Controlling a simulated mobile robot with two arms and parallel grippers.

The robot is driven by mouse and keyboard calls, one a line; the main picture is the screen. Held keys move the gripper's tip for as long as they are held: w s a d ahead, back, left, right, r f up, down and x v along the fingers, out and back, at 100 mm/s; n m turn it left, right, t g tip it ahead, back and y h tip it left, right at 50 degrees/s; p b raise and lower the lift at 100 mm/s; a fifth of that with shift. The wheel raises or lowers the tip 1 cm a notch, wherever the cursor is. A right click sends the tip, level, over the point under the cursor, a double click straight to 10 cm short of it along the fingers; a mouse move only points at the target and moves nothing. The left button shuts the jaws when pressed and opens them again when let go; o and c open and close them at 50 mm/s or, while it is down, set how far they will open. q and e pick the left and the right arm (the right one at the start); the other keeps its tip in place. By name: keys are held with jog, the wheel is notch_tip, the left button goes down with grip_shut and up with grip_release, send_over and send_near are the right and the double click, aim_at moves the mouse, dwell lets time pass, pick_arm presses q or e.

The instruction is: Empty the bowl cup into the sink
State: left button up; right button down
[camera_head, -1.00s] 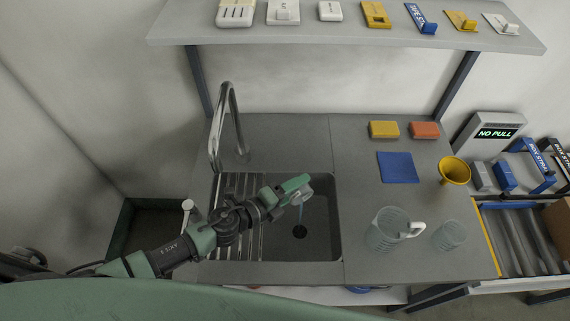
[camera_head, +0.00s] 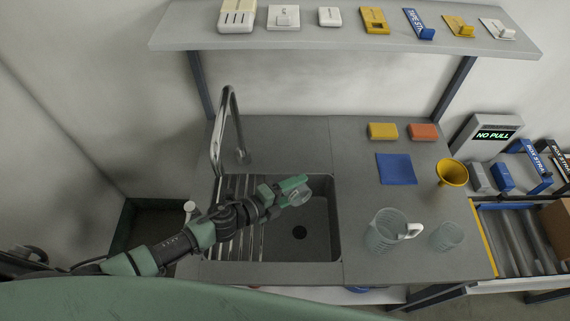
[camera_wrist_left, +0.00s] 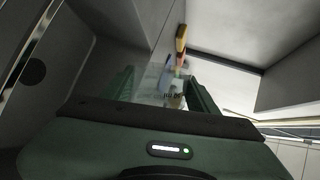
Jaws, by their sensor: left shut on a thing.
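My left gripper (camera_head: 288,191) is over the sink (camera_head: 322,245), shut on a small clear cup (camera_head: 299,198). The cup is partly hidden by the green fingers, and it looks tilted. No stream shows below it. In the left wrist view, the clear cup (camera_wrist_left: 152,82) is between the two fingers of the left gripper (camera_wrist_left: 160,85), and the sink (camera_wrist_left: 62,45) with its dark drain is at the left. Whether anything is left inside the cup cannot be told. My right gripper is in neither view.
A chrome faucet (camera_head: 233,115) rises behind the sink's left side. A clear jug (camera_head: 385,232) and a clear beaker (camera_head: 447,236) stand on the counter to the right. A yellow funnel (camera_head: 452,172), blue mat (camera_head: 396,169) and two sponges lie farther back. A shelf (camera_head: 340,37) spans above.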

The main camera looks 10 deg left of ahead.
pick_arm(q)
jog(key=shift+w+r+p, duration=0.1)
jog(key=shift+r+p, duration=0.05)
jog(key=shift+p, duration=0.15)
jog(key=w+a+r+n+g+h+b, duration=0.1)
jog(key=w+a+r+n+g+h, duration=0.2)
jog(key=n, duration=0.9)
jog(key=shift+w+a+g+h, duration=0.65)
jog(key=shift+w+h, duration=0.2)
jog(key=shift+h, duration=0.45)
